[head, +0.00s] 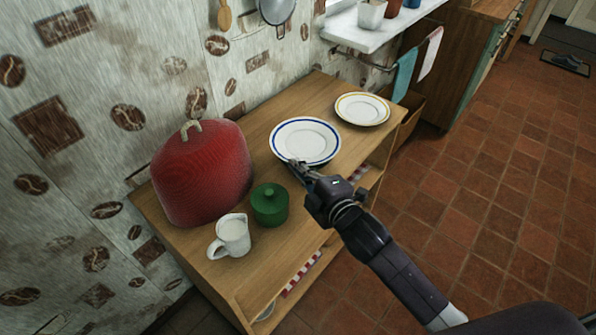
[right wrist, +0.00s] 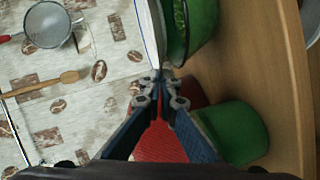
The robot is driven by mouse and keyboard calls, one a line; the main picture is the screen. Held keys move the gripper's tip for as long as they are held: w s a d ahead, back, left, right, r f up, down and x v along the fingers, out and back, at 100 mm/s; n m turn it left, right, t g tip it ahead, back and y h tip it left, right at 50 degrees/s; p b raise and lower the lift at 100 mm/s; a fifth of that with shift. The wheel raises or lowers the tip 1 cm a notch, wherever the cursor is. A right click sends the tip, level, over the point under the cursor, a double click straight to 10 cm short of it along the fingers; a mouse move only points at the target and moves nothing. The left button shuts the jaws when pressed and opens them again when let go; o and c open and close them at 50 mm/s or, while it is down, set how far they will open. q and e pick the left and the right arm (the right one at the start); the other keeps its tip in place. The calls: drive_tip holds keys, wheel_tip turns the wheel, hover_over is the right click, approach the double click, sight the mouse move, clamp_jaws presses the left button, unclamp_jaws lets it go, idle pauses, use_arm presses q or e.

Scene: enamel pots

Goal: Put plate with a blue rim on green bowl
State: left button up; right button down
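The white plate with a blue rim (head: 305,138) lies about level over the wooden cabinet top in the head view. Its edge also shows in the right wrist view (right wrist: 151,32). My right gripper (head: 294,163) is at the plate's near edge, its fingertips (right wrist: 157,84) closed on the rim. A green bowl (right wrist: 200,28) is close beneath the plate in the right wrist view; in the head view the plate hides it. I cannot tell whether plate and bowl touch. My left gripper is not in view.
A green lidded pot (head: 270,204), a white jug (head: 230,236) and a red domed cover (head: 201,173) stand left of my right gripper. A yellow-rimmed plate (head: 362,109) lies at the right end. The cabinet top (head: 255,132) is bare near the wall.

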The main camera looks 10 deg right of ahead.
drive_tip(key=shift+f, duration=0.6)
drive_tip(key=shift+f, duration=0.6)
drive_tip(key=c, duration=2.2)
unclamp_jaws()
drive_tip(key=shift+o, duration=0.2)
drive_tip(key=shift+r, duration=0.15)
drive_tip(key=shift+r, duration=0.35)
drive_tip(key=v, duration=1.2)
drive_tip(key=shift+b, duration=0.35)
